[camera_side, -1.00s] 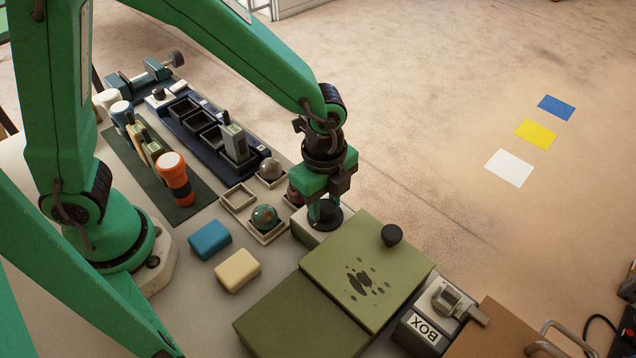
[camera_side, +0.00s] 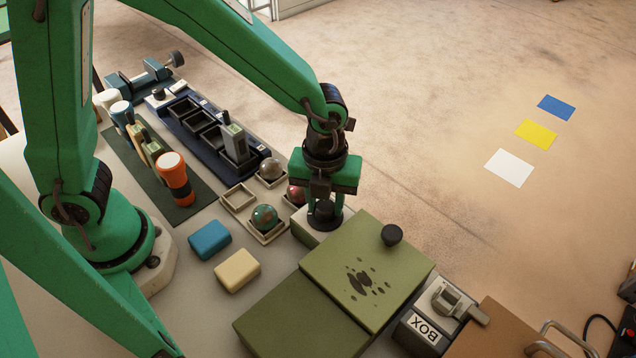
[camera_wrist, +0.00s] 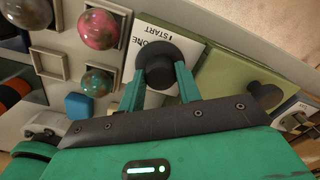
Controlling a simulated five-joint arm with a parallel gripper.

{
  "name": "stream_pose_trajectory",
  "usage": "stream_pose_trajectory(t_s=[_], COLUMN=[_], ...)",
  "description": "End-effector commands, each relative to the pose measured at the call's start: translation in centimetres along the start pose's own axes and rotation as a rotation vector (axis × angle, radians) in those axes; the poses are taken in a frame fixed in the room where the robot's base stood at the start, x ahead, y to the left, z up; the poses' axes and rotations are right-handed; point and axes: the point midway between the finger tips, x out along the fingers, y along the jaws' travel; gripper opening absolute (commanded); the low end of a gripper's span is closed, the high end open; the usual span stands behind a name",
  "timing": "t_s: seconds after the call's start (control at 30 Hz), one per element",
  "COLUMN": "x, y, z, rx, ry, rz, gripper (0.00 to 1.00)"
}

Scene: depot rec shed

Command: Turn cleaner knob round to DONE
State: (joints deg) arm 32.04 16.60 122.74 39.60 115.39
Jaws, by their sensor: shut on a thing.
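The cleaner knob (camera_wrist: 157,66) is black and round, on a pale plate (camera_wrist: 188,43) printed with START and a partly hidden word ending in "ONE". My gripper (camera_wrist: 159,90) is shut on the knob, one green finger on each side of it. In the side view my gripper (camera_side: 323,205) points straight down over the knob, behind the olive green box. The side view does not show the plate's lettering, and which word the knob points at cannot be told.
The olive green box (camera_side: 330,262) with a black lid knob (camera_side: 391,235) stands close in front. Marbled balls (camera_side: 264,217) sit in small trays to the left. A blue block (camera_side: 209,240) and a cream block (camera_side: 237,270) lie on the table. A BOX switch (camera_side: 425,325) is at right.

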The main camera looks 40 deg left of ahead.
Motion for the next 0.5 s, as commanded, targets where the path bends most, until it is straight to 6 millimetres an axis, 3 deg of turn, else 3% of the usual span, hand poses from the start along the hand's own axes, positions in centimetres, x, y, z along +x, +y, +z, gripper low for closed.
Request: stream_pose_trajectory(t_s=[0.5], x=[0.01], y=[-0.08], z=[0.23], rx=[0.486], ry=[0.003], rz=[0.004], gripper=[0.11])
